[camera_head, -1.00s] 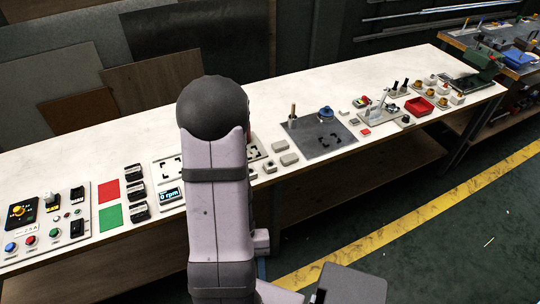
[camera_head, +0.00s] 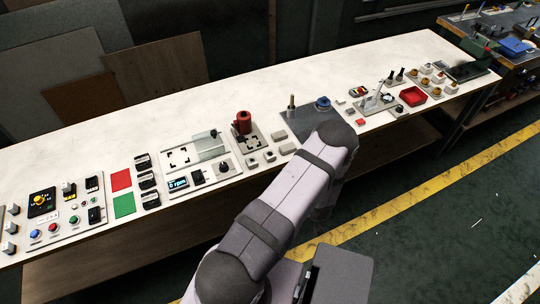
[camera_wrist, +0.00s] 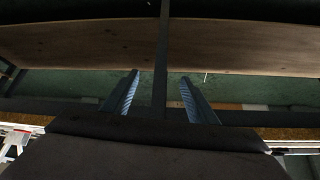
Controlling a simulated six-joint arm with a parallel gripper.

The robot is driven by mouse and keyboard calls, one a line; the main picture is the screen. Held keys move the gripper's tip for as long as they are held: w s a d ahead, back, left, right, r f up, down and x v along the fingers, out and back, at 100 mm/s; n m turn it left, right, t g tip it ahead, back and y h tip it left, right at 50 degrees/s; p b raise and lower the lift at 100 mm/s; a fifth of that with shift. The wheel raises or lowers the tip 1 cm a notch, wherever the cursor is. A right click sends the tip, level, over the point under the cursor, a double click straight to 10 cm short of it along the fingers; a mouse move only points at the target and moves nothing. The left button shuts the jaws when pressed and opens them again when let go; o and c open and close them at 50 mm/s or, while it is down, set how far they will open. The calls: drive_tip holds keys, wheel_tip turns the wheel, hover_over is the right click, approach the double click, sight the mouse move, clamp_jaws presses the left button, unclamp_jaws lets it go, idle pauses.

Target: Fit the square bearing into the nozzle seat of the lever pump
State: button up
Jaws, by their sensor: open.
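My gripper (camera_wrist: 159,88) shows in the wrist view with its two fingers apart and nothing between them. It is hidden behind my arm in the head view. A pale upright lever on a light base (camera_head: 372,106), right of centre on the bench, looks like the lever pump; its nozzle seat is too small to make out. Several small grey blocks (camera_head: 269,157) lie on the bench left of my arm. I cannot tell which block, if any, is the square bearing.
A red cylinder (camera_head: 242,123) stands on a grey plate. A dark mat (camera_head: 300,121) with a post and a blue round part is partly behind my arm. A red tray (camera_head: 413,96) lies right of the lever. The bench's back strip (camera_head: 300,75) is clear.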

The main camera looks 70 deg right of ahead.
sight(270, 154)
drive_tip(key=w+d+r+n+t+h, duration=0.2)
drive_tip(key=w+d+r+t+h, duration=0.35)
drive_tip(key=r, duration=0.45)
drive_tip(key=shift+y, duration=0.75)
drive_tip(key=shift+w+a+r+p+x, duration=0.15)
drive_tip(key=shift+p+x, duration=0.45)
drive_tip(key=shift+x, duration=0.8)
drive_tip(key=shift+w+a+r+p+x, duration=0.1)
drive_tip(key=shift+w+r+p+x, duration=0.15)
drive_tip(key=shift+p+x, duration=0.75)
drive_tip(key=shift+w+a+r+p+x, duration=0.1)
drive_tip(key=shift+w+p+x, duration=0.1)
drive_tip(key=shift+x, duration=1.55)
drive_tip(key=shift+c, duration=0.3)
drive_tip(key=c, duration=1.2)
drive_tip(key=shift+r, duration=0.25)
drive_tip(key=shift+c, duration=0.2)
wheel_tip(270, 154, up, 10)
drive_tip(key=b, duration=0.2)
drive_tip(key=shift+f+b, duration=0.2)
drive_tip(key=shift+b, duration=0.2)
